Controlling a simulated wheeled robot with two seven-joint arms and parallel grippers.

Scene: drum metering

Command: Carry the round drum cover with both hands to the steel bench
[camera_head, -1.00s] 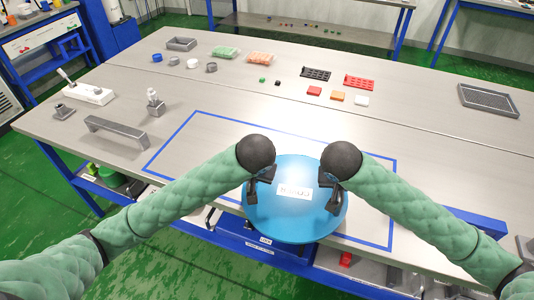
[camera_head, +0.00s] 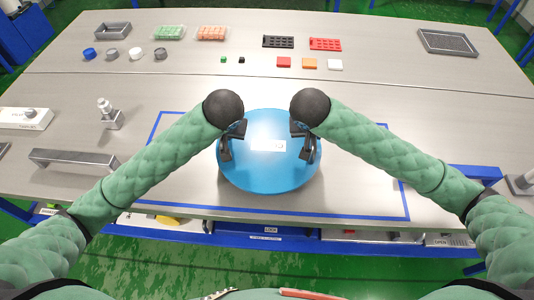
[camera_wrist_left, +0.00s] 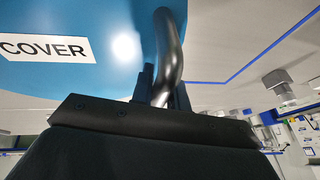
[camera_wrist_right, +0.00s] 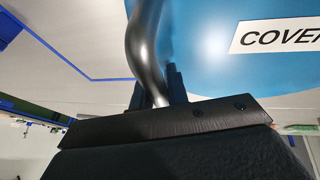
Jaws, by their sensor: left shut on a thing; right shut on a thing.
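The round blue drum cover (camera_head: 268,174) is over the front part of the steel bench (camera_head: 350,105), within the blue taped rectangle. I cannot tell whether it touches the bench top. A white label on it reads "COVER" in the left wrist view (camera_wrist_left: 45,48). My left gripper (camera_head: 228,144) is shut on the cover's left dark handle, which shows curved in the left wrist view (camera_wrist_left: 170,55). My right gripper (camera_head: 307,142) is shut on the right dark handle, which shows in the right wrist view (camera_wrist_right: 145,45). The cover looks about level.
A grey bar handle (camera_head: 72,160), a small bottle-like fixture (camera_head: 110,115) and a white block (camera_head: 25,117) stand at the left. Small trays, caps and coloured blocks line the back, with a grey tray (camera_head: 447,41) at far right. The bench around the cover is clear.

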